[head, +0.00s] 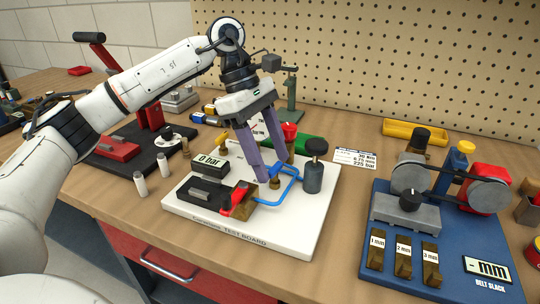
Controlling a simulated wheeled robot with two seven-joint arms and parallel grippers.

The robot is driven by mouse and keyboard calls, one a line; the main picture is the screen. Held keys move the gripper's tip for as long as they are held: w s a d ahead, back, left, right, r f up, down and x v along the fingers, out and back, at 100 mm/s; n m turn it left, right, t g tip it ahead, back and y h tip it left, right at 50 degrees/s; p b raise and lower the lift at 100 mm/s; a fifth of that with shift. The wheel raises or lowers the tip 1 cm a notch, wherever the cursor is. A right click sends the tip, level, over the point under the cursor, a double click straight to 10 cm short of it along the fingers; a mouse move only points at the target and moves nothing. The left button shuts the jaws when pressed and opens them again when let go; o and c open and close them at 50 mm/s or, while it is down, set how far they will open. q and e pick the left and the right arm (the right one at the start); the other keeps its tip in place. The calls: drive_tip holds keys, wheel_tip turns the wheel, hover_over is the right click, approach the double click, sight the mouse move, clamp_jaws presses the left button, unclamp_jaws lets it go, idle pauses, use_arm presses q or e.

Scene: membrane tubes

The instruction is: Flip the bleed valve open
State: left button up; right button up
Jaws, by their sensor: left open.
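The white test board (305,238) lies on the bench in the middle of the head view. On it are a "0 bar" display (211,165), a blue bent tube (270,201), a brass fitting (274,184) and a dark cylinder with a black knob (313,174). A red part (240,197) sits by brass at the tube's left end. I cannot tell for sure which part is the bleed valve. My left gripper (274,170) is open, pointing down over the board. Its purple fingers are near the brass fitting and hide part of the board; contact cannot be told.
A blue belt rig (450,277) with pulleys and gauge blocks stands on the right. A yellow tray (415,132) and a pegboard (400,60) are behind. A red press on a black base (120,160) and two small white bottles (140,184) are on the left.

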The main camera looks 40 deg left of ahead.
use_arm(q)
drive_tip(key=c, duration=1)
drive_tip(key=shift+n+t, duration=0.3)
drive_tip(key=shift+n, duration=0.6)
drive_tip(key=shift+c, duration=0.3)
drive_tip(key=o, duration=1.1)
drive_tip(key=shift+c, duration=0.2)
drive_tip(key=shift+r, duration=0.15)
drive_tip(key=p+v, duration=0.1)
drive_tip(key=v, duration=0.9)
drive_tip(key=shift+s, duration=0.2)
